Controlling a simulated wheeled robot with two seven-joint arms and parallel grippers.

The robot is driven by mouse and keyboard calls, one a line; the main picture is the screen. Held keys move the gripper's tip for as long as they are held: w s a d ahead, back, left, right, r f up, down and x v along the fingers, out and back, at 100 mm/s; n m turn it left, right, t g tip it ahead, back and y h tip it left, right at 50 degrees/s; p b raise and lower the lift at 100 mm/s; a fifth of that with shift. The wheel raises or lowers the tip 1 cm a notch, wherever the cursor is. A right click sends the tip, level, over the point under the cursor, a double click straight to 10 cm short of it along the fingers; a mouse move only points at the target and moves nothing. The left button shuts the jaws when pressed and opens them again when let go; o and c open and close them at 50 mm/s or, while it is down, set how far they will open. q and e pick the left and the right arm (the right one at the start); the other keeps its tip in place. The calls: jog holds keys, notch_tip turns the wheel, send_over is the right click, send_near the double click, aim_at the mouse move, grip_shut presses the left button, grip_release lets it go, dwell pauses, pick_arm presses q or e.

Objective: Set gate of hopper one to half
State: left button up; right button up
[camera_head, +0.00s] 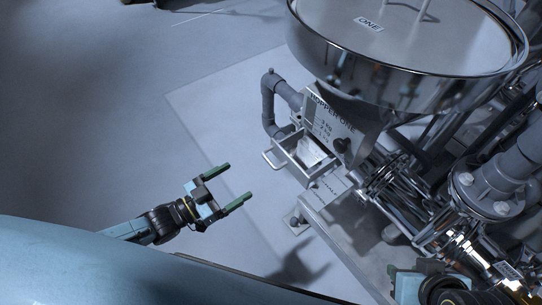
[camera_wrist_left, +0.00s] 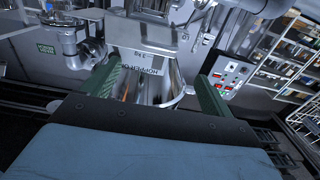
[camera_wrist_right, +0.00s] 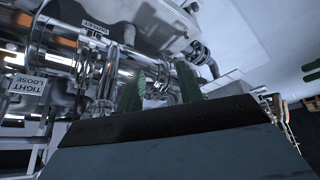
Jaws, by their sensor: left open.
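Hopper one (camera_head: 350,75) is a round steel vessel with a lid marked ONE, on the right in the head view. Below it is a plate (camera_head: 332,120) marked HOPPER ONE with kg figures. Under the plate, an open metal box with a loop handle (camera_head: 269,160) holds something pale. A small label (camera_head: 328,190) beside it seems to read HALF. I cannot tell how far the gate is drawn. My left gripper (camera_head: 239,181) is open and empty, left of the handle and apart from it. My right gripper (camera_wrist_right: 160,80) has its fingers apart near shiny pipework; what lies between is unclear.
Grey bent pipe (camera_head: 268,100) rises left of the box. Clamped steel pipes crowd the right side. A TIGHT/LOOSE sign (camera_wrist_right: 27,85) shows in the right wrist view. A control panel (camera_wrist_left: 228,77) is in the left wrist view. The floor left of the hopper is clear.

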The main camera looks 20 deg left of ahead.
aim_at(269, 160)
pick_arm(q)
jog(key=shift+b+x, duration=1.75)
jog(key=shift+x, duration=4.25)
pick_arm(e)
jog(key=w+a+r+t+y, duration=0.3)
jog(key=w+a+r+t, duration=0.2)
jog(key=w+r+t, duration=0.4)
jog(key=shift+w+a+r+n+t, duration=0.15)
jog(key=shift+w+r+n+t, duration=0.2)
jog(key=shift+w+r, duration=0.5)
jog(key=shift+s+r, duration=0.1)
jog(key=shift+s, duration=0.05)
